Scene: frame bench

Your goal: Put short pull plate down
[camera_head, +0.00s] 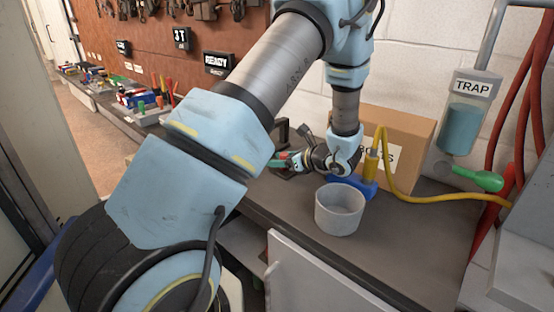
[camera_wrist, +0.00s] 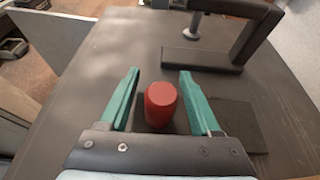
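In the wrist view a short red cylinder (camera_wrist: 160,104) stands between the two green fingers of my gripper (camera_wrist: 158,74). There is a clear gap on both sides, so the fingers are apart and not touching it. The cylinder appears to rise from a dark flat plate (camera_wrist: 240,124), which rests on the dark bench top and shows to its right; I cannot tell whether the two are one piece. In the head view my gripper (camera_head: 284,160) is low over the bench, its fingers pointing left. The plate is hard to make out there.
A black upright frame (camera_wrist: 238,40) stands just beyond the fingertips. In the head view a grey round cup (camera_head: 339,209), a blue base with a yellow cable (camera_head: 370,165) and a cardboard box (camera_head: 405,135) stand close by. The bench front (camera_head: 300,230) is clear.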

